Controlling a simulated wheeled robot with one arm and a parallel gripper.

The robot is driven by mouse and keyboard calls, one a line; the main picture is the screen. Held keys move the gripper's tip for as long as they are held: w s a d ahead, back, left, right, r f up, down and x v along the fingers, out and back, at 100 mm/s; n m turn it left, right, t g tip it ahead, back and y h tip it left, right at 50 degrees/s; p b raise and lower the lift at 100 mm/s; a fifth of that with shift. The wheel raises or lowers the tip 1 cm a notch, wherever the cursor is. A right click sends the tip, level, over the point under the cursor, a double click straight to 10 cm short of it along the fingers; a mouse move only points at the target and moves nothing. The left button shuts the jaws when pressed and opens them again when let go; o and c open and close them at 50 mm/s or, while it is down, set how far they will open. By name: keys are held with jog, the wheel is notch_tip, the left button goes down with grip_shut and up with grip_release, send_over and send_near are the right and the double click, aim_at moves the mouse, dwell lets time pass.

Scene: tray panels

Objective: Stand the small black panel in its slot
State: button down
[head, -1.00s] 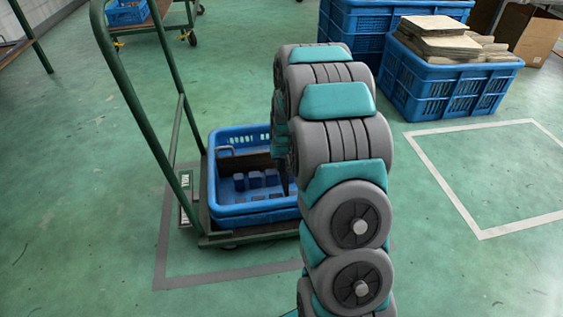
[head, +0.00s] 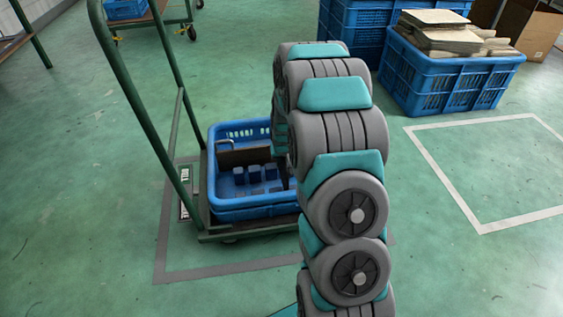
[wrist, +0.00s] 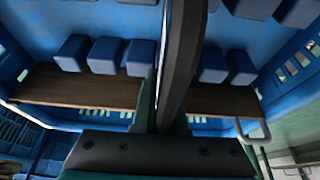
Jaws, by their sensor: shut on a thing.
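A dark, narrow upright strip (wrist: 182,50) runs up the middle of the wrist view; it looks like the small black panel seen nearly edge-on. My gripper (wrist: 168,108) is shut on it, over the blue tray. The tray (head: 256,213) sits on a cart, and small blue blocks (head: 254,173) stand on its floor. The blocks show on both sides of the strip in the wrist view (wrist: 105,55). In the head view my arm hides the gripper and most of the panel. I cannot tell whether the panel touches the floor or a slot.
A brown panel (head: 243,156) with a metal handle stands across the tray. The cart's green handle frame (head: 128,95) rises at the left. A blue crate of boards (head: 450,88) stands at the back right.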

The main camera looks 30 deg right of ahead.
aim_at(283, 162)
jog(key=shift+f, duration=0.1)
jog(key=shift+f+b, duration=0.45)
jog(key=shift+f, duration=1.6)
jog(key=c, duration=0.9)
grip_release()
jog(key=shift+r, duration=0.15)
jog(key=v, duration=0.7)
jog(key=shift+s+r+p, duration=0.15)
jog(key=shift+r+p, duration=0.1)
jog(key=shift+p, duration=0.05)
jog(key=shift+s+a, duration=0.1)
